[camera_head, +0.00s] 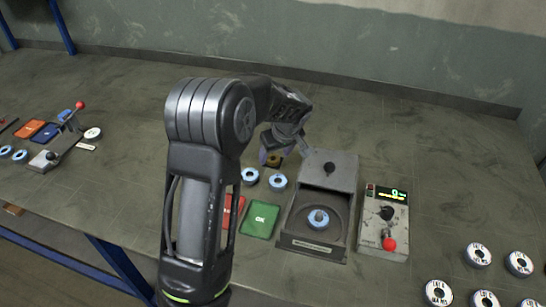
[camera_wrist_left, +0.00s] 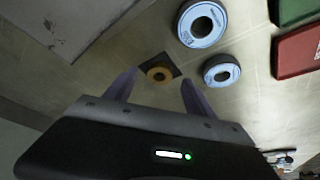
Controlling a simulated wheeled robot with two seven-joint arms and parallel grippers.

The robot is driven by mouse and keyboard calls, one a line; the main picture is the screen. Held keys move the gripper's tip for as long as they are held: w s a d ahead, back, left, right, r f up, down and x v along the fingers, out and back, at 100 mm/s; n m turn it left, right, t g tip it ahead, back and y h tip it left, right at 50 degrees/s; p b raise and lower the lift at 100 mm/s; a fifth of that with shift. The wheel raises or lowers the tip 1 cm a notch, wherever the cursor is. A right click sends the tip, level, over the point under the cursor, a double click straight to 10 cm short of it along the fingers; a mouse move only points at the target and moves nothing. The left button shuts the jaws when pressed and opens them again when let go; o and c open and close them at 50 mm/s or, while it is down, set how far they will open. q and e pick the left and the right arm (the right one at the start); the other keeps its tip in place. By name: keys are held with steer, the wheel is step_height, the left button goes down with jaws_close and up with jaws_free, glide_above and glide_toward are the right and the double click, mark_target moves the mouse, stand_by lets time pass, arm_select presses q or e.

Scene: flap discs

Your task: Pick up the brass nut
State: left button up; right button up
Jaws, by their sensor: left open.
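The brass nut (camera_wrist_left: 160,73) is a small golden ring lying on a dark square patch of the table in the left wrist view. In the head view the nut (camera_head: 274,161) shows just beside my left gripper (camera_head: 273,148). In the wrist view my left gripper (camera_wrist_left: 156,88) is open, its two purple fingers spread wide. The nut appears between and slightly beyond the fingertips, and nothing is held. I cannot tell how high the fingers are above the table. My right gripper is in neither view.
Two blue-white discs (camera_head: 278,181) (camera_head: 250,176) lie close to the nut. A green OK tray (camera_head: 260,219) and a red tray (camera_head: 237,207) are nearer. A grey fixture (camera_head: 335,172) holding a disc and a readout box with red knob (camera_head: 389,243) stand right. Several discs lie at far right.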

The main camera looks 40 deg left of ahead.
arm_select(q)
steer(key=shift+x, duration=0.9)
steer(key=shift+r, duration=0.1)
jaws_close()
